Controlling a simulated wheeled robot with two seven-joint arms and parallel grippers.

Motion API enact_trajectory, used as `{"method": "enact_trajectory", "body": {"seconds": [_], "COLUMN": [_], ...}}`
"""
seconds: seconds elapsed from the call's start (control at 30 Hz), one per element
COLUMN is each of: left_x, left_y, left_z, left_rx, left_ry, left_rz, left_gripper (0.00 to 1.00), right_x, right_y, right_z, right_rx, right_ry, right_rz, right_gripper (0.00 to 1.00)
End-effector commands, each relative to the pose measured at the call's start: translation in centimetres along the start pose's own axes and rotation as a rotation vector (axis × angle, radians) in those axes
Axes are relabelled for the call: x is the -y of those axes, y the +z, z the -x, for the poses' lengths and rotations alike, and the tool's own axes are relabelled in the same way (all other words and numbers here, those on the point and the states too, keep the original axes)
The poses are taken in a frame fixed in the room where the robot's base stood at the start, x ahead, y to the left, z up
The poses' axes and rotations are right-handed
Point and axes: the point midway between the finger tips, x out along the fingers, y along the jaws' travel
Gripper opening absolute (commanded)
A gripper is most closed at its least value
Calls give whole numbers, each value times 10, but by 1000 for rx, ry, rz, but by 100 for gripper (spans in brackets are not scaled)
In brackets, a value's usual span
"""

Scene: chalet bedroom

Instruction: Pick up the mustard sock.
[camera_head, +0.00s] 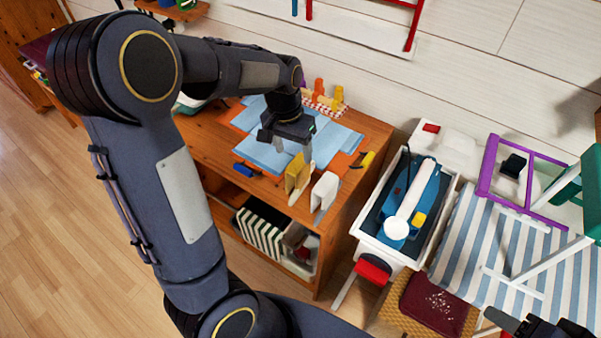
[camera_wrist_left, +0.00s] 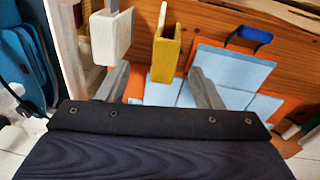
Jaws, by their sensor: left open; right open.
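The mustard sock (camera_head: 297,174) sits at the front edge of the wooden dresser top, next to a white sock-like piece (camera_head: 324,190) on its right. In the left wrist view the mustard sock (camera_wrist_left: 167,52) lies ahead of the gap between my left fingers, with the white piece (camera_wrist_left: 111,36) to its left. My left gripper (camera_head: 288,146) is open and empty, pointing down above the dresser just behind the mustard sock. It also shows in the left wrist view (camera_wrist_left: 160,88). My right gripper (camera_head: 545,326) is partly in view at the bottom right, open, away from the sock.
Light blue sheets (camera_head: 262,150) cover the orange mat on the dresser. A grey-white bin (camera_head: 372,232) with a blue item stands right of the dresser. Open shelves lie below the top.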

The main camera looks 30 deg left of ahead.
Motion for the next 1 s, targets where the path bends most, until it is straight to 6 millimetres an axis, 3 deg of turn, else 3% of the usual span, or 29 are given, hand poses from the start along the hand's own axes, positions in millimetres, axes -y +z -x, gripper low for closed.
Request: {"method": "enact_trajectory", "body": {"seconds": [0.2,0.8,1.0], "left_x": [8,8,9], "left_y": [-24,-19,-19], "left_z": [-27,-100,-104], "left_rx": [56,61,57], "left_ry": [-84,-89,-88], "left_rz": [-40,-41,-41], "left_gripper": [60,60,60], "right_x": [0,4,4], "right_y": [0,-5,-5], "right_z": [0,10,10], "right_rx": [0,0,0], "right_ry": [0,0,0], "right_rz": [0,0,0], "right_gripper": [51,51,51]}}
